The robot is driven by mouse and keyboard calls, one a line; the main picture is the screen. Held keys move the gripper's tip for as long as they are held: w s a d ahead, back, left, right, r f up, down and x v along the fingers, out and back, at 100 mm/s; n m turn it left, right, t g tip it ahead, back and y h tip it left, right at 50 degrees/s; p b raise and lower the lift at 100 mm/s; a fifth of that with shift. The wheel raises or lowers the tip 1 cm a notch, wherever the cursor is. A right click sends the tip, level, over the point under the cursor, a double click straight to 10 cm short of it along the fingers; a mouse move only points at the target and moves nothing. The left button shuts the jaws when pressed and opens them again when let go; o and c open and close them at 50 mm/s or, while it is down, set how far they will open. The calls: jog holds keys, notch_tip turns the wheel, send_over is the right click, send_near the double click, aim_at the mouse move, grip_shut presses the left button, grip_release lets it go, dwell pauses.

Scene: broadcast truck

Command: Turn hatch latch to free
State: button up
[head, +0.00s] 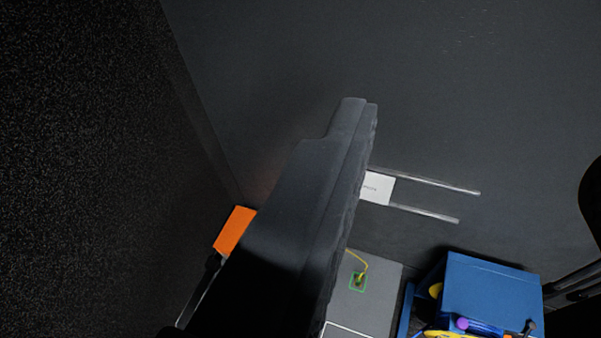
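I cannot make out a hatch latch for certain. An orange block (235,231) shows at the lower left, beside a thin dark bar and partly behind a large dark grey slab (300,200); I cannot tell whether the block belongs to a latch. The slab rises through the middle of the view, tilted to the right, and hides what is behind it. I cannot pick out any fingers of my gripper, nor anything held.
A white label plate (378,188) sits by two pale rails (436,185). A grey panel (381,269) has a green-outlined square (358,282) with a yellow cable. A blue case (490,290) with coloured items stands lower right. A dark rounded object (592,205) is at the right edge.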

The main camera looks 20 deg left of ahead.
jog(key=w+a+f+m+y+b, duration=0.1)
jog(key=w+a+f+m+b, duration=0.1)
jog(key=w+a+f, duration=0.65)
jog(key=w+a+f+m+t+y+b, duration=0.15)
jog(key=w+a+f, duration=0.25)
jog(key=w+f, duration=0.85)
jog(key=w+a+f+m+y+b, duration=0.1)
jog(key=w+a+f+m+b, duration=0.1)
jog(key=w+a+f, duration=0.65)
jog(key=w+a+f+m+h+b, duration=0.1)
jog(key=w+a+f+m+b, duration=0.1)
jog(key=f, duration=1.2)
jog(key=w+a+f+m+t+h+b, duration=0.1)
jog(key=a+f+h, duration=0.1)
jog(key=f, duration=1.2)
jog(key=w+a+f+m+h+b, duration=0.1)
jog(key=w+a+f+m+b, duration=0.1)
jog(key=f, duration=1.2)
jog(key=w+d+b, duration=0.1)
jog(key=w+b, duration=0.2)
jog(key=w, duration=1)
jog(key=shift+w, duration=0.15)
